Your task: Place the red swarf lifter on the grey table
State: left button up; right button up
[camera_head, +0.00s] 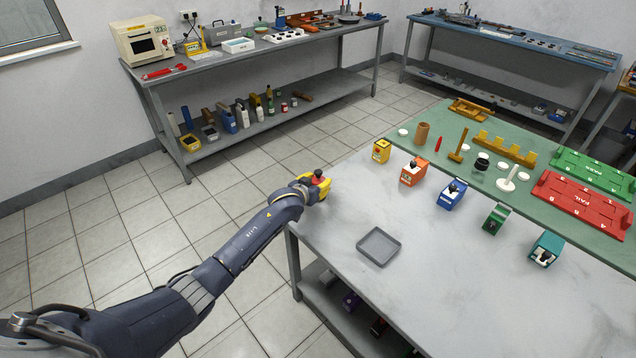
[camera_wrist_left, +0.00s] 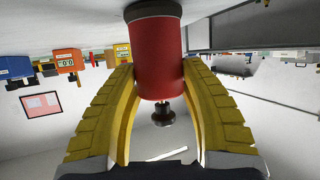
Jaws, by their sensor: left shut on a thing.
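The red swarf lifter (camera_wrist_left: 158,55) is a red cylinder with a dark cap at one end and a dark knob at the other. My left gripper (camera_wrist_left: 160,72) has its yellow fingers shut on its sides. My right gripper is not in view.
A grey tray (camera_head: 379,247) lies near the table's front left. A row of small boxes, including a yellow one (camera_head: 381,151) and an orange one (camera_head: 413,171), stands along the green mat (camera_head: 455,200). Bare tabletop lies between the left gripper, tray and boxes.

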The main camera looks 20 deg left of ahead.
pick_arm(q)
jog(key=shift+f, duration=0.1)
jog(key=o, duration=1.3)
jog(key=v, duration=1.2)
